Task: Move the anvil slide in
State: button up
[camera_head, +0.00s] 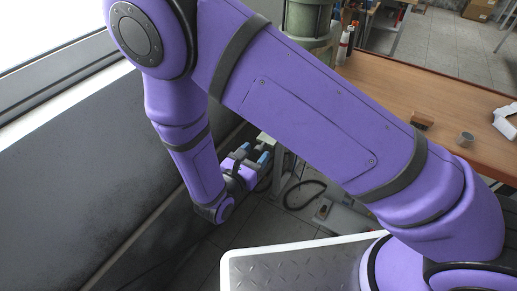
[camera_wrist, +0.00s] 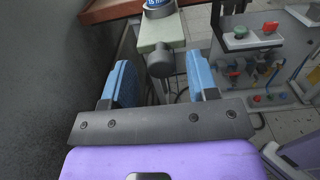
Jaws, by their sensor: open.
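My gripper (camera_wrist: 162,80) is open, with its two blue fingers spread apart in the wrist view. Between and beyond the fingers is a dark grey rounded knob (camera_wrist: 161,60) on the end of a pale grey-green block (camera_wrist: 163,28). It may belong to the anvil slide, but I cannot tell for sure. The fingers do not visibly touch the knob. In the head view my gripper (camera_head: 254,155) is low, between the dark wall and the wooden bench, and my arm hides much of the machine there.
A dark wall (camera_wrist: 45,75) is close on the left. A panel with coloured buttons (camera_wrist: 252,37) stands at the right in the wrist view. A black cable (camera_head: 303,207) lies low.

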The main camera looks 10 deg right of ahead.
aim_at(261, 146)
jog(key=shift+x, duration=1.15)
grip_shut()
jog(key=x, duration=1.3)
jog(key=shift+r, duration=0.1)
grip_release()
jog(key=v, duration=1)
jog(key=shift+s+a, duration=0.2)
jog(key=shift+s, duration=0.1)
